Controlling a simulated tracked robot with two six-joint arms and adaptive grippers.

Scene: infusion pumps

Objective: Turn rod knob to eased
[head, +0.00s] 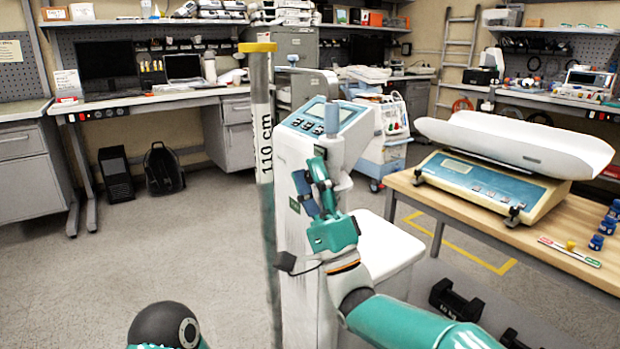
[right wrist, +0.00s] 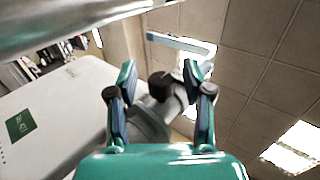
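A black round knob (right wrist: 160,87) sits on a grey bracket (right wrist: 152,122) in the right wrist view. It lies between the two fingers of my right gripper (right wrist: 160,74); contact is not clear. The fingers are apart, with teal backs and dark pads. In the head view my right gripper (head: 310,176) is at the front of a white column unit (head: 291,155), just below a grey upright fitting (head: 332,135). The knob itself cannot be made out there. A tall rod (head: 264,170) marked "110 cm" with a yellow top stands left of the column. My left gripper is out of view.
A wooden table (head: 450,205) at the right carries a baby scale (head: 490,185) and small blue-capped bottles (head: 597,242). Black weights (head: 455,300) lie below it. A blue-and-white cart (head: 385,155) stands behind the column. The floor to the left is open.

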